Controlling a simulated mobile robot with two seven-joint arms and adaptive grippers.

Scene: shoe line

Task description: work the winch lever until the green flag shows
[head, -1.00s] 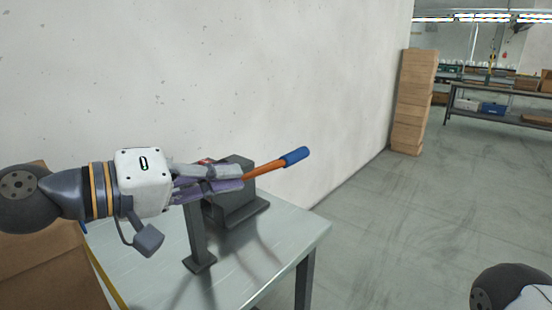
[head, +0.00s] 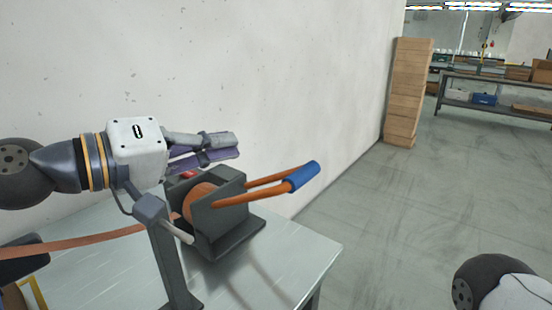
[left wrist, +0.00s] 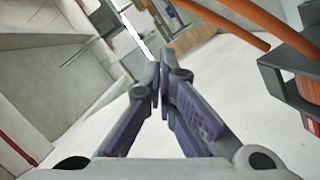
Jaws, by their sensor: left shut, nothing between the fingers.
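The winch (head: 230,217) is a dark grey block with an orange drum, standing on a metal table. Its lever has two orange arms and a blue handle grip (head: 303,177), and points right and slightly up. In the left wrist view the orange lever arms (left wrist: 232,22) show at the upper right. My left gripper (head: 238,146) is shut and empty, above and behind the winch, left of the blue grip and apart from it. A small red patch (head: 188,174) shows behind the drum, partly hidden. I see no green flag. My right gripper is out of view.
An orange strap (head: 90,240) runs left from the winch past a grey post (head: 172,265) on the table (head: 285,255). A white wall (head: 300,80) stands close behind. Stacked boxes (head: 408,92) and a shelf are farther off.

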